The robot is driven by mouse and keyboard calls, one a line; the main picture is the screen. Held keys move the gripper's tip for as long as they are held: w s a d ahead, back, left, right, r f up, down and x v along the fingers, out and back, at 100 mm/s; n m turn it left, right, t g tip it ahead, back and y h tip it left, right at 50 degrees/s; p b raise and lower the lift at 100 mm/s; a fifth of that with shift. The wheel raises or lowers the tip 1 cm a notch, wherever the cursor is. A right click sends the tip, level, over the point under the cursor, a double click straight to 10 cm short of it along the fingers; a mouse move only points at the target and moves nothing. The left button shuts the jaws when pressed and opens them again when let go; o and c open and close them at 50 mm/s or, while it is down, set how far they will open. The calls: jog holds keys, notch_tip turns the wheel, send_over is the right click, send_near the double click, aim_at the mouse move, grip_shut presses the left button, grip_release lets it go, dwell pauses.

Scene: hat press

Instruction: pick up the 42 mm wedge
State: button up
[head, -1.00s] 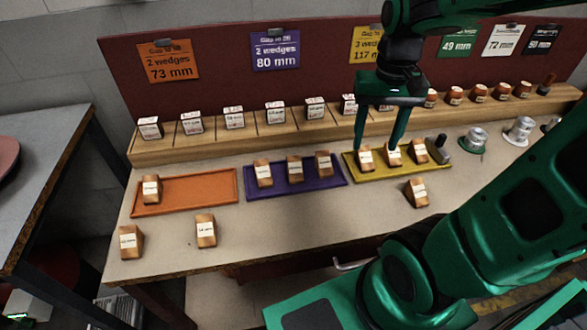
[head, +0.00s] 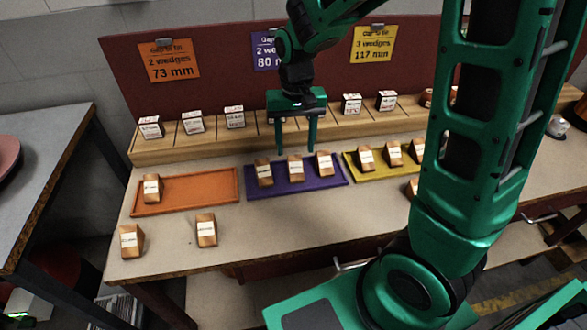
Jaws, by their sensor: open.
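Several wooden wedges with white labels are in the head view, and the print is too small for me to tell which one is the 42 mm wedge. Two stand on the bare bench at the front left: one wedge (head: 131,241) at the corner and one wedge (head: 206,231) to its right. One wedge (head: 151,188) stands on the orange tray (head: 198,189). Three wedges (head: 296,169) stand on the purple tray (head: 334,179). Three more (head: 393,154) stand on the yellow tray (head: 376,174). My gripper (head: 295,151) is open and empty, pointing down above or behind the purple tray.
A wooden rack (head: 190,147) with labelled blocks runs along the back. Behind it a dark red board (head: 220,70) carries orange, purple and yellow signs. My arm hides much of the right side, including part of a wedge (head: 411,187). The bench front is clear between wedges.

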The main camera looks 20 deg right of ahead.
aim_at(295, 157)
jog(key=shift+w+f, duration=0.1)
jog(key=shift+f, duration=2.65)
jog(key=c, duration=1.1)
